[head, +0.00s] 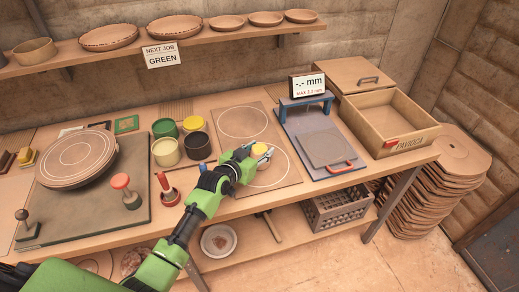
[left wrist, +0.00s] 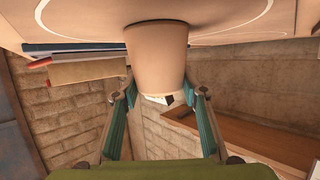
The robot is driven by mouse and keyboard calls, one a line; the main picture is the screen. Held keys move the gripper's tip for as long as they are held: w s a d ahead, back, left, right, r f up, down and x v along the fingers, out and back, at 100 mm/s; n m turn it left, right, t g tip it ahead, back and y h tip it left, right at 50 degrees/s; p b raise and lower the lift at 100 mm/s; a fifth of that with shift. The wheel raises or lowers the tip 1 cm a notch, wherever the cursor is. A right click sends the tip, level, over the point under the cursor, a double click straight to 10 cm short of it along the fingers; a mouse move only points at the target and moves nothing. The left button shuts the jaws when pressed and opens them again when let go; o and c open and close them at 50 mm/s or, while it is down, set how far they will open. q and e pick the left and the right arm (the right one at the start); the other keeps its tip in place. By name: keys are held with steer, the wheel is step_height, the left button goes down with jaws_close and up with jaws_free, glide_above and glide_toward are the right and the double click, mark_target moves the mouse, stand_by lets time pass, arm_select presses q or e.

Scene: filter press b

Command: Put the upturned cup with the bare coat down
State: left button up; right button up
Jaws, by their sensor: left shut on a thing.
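A plain tan cup (left wrist: 157,55) is between the fingers of my left gripper (left wrist: 160,100) in the left wrist view. Its wider end faces the board, so it is upturned; whether the rim touches the board I cannot tell. In the head view my left gripper (head: 262,153) is over the nearer circle of the brown board (head: 285,181) with two pale circles. A small yellow patch (head: 259,149) shows between its fingers; the rest of the cup is mostly hidden there. The farther circle is empty. My right gripper is not in view.
Several glaze pots (head: 197,146) stand left of the board. A blue-framed gauge (head: 307,101) with a "-.- mm" display stands to its right, beside a wooden box (head: 398,128). A red-handled stamp (head: 168,190) is near my arm. A shelf (head: 120,48) bears a "GREEN" sign (head: 161,55).

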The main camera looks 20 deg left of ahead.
arm_select(q)
steer(key=o, duration=1.2)
steer(key=shift+s, duration=0.15)
steer(key=b+v, duration=0.1)
steer(key=v, duration=1.1)
steer(key=shift+f, duration=0.1)
